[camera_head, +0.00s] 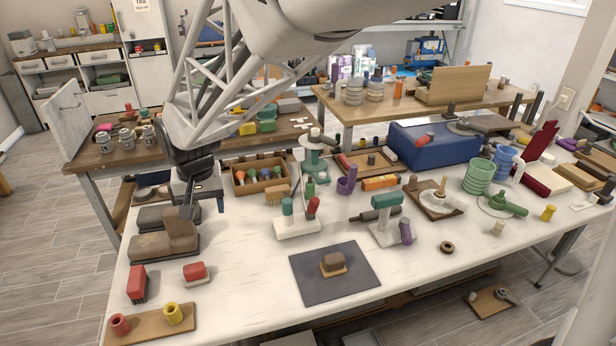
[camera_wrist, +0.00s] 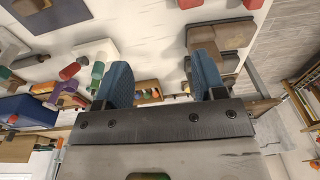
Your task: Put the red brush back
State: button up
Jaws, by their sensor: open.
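Two red-topped pieces could be the red brush, and I cannot tell which is meant. A red block with a dark side (camera_head: 137,284) stands at the table's left edge, and it also shows in the wrist view (camera_wrist: 253,3). A smaller red block (camera_head: 195,271) sits on a pale base to its right, and it also shows in the wrist view (camera_wrist: 187,3). My gripper (camera_head: 204,207) is over the table's left part, beside the brown blocks and behind both red pieces. Its blue fingers stand apart and empty in the wrist view (camera_wrist: 162,66).
Brown blocks on grey bases (camera_head: 165,240) stand close to my gripper. A dark mat (camera_head: 305,277) bears a brown block on wood. A wooden board (camera_head: 150,328) holds red and yellow cylinders in front. White table (camera_head: 235,290) is bare between the red pieces and the mat.

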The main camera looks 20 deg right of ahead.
jog(key=s+d+r, duration=0.2)
jog(key=s+d, duration=0.9)
jog(key=s, duration=0.1)
jog(key=s+d+r+t, duration=0.1)
jog(key=s+d+r, duration=0.2)
jog(key=s+d, duration=0.8)
jog(key=shift+s+d+t+h, duration=0.3)
jog(key=shift+s, duration=0.2)
